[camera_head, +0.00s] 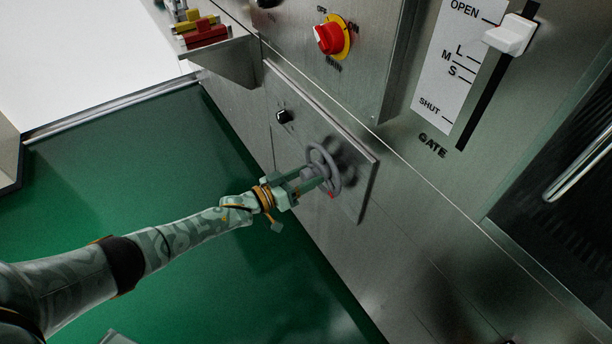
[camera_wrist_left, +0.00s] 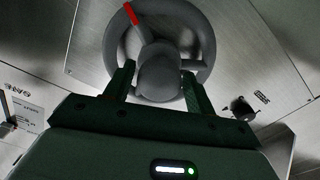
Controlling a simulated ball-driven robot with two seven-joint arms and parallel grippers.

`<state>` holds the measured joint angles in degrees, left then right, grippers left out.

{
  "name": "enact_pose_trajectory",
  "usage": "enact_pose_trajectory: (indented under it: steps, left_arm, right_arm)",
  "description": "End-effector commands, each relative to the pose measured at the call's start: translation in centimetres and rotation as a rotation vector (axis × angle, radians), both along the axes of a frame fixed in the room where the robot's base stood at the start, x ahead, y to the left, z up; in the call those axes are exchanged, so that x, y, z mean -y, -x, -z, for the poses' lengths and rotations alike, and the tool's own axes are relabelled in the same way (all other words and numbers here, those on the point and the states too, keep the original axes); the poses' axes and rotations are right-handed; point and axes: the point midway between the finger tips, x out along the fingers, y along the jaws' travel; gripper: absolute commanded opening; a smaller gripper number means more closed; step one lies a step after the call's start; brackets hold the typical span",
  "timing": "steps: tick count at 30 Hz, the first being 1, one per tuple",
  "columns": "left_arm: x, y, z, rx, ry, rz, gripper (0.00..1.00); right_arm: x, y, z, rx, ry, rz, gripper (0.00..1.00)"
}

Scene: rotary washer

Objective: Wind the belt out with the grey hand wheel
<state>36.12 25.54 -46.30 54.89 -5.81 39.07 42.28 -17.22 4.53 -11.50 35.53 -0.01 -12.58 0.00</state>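The grey hand wheel (camera_head: 334,170) stands out from a steel panel on the machine front. It fills the upper middle of the left wrist view (camera_wrist_left: 204,42), with a red mark on its rim and spoke at upper left. My left gripper (camera_head: 316,178) is right in front of the wheel. In the left wrist view its two fingers (camera_wrist_left: 160,78) are spread, one on each side of the round grey hub. A narrow gap seems to show beside the hub, and contact cannot be made out. No belt can be made out. My right gripper is not in view.
A small black knob (camera_head: 284,116) sits on the same panel above left of the wheel. A red and yellow main switch (camera_head: 331,37) and a white gate lever (camera_head: 511,35) are higher up. A steel ledge (camera_head: 226,56) juts out at upper left. The green floor (camera_head: 160,150) is clear.

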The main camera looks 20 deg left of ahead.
Motion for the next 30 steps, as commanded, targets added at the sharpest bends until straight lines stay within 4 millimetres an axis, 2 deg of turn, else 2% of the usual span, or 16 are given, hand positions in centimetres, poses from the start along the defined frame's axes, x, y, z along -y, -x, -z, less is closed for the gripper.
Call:
enact_pose_trajectory:
  steps: [9, 14, 24, 30]
  left_arm:
    - [0.0, 0.0, -0.1, 0.002, 0.001, 0.0, 0.64]
    - [-1.0, 1.3, -0.4, 0.003, 0.001, 0.0, 0.64]
    - [-6.5, 8.3, -0.4, 0.002, -0.001, 0.0, 0.64]
    - [-9.0, 11.5, -0.2, 0.001, 0.0, -0.001, 0.64]
  right_arm:
    - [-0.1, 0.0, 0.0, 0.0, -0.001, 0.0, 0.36]
    - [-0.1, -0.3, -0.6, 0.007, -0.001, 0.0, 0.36]
    - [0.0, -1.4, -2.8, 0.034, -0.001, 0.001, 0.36]
    - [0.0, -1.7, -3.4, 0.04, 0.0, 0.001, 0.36]
